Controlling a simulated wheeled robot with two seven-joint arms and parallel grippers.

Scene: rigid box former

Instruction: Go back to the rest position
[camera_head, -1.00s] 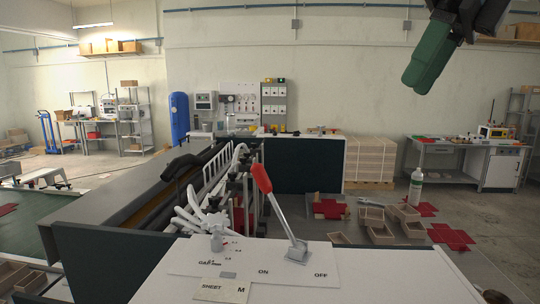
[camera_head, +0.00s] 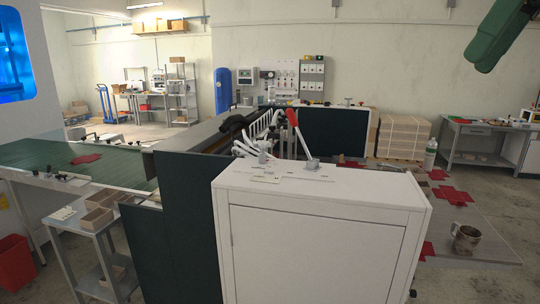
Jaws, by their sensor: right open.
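My right gripper (camera_head: 496,38) shows at the top right as a dark green shape, raised high in front of the bare wall, clear of the machine and tables. It holds nothing that I can see; most of it and its arm are cut off by the picture's edge. My left gripper is not in view. The box machine's white cabinet (camera_head: 318,245) stands in the middle. On its top is a lever with a red handle (camera_head: 292,117), leaning up and to the left, and a small grey knob (camera_head: 262,157). Nothing touches the lever.
A green table (camera_head: 40,152) and a grey cart (camera_head: 62,222) with cardboard trays (camera_head: 97,220) stand at left, near a red bin (camera_head: 14,262). At right, a low grey table (camera_head: 482,245) bears a metal mug (camera_head: 465,239), a white bottle (camera_head: 430,155) and red blanks (camera_head: 452,195). Floor shows farther right.

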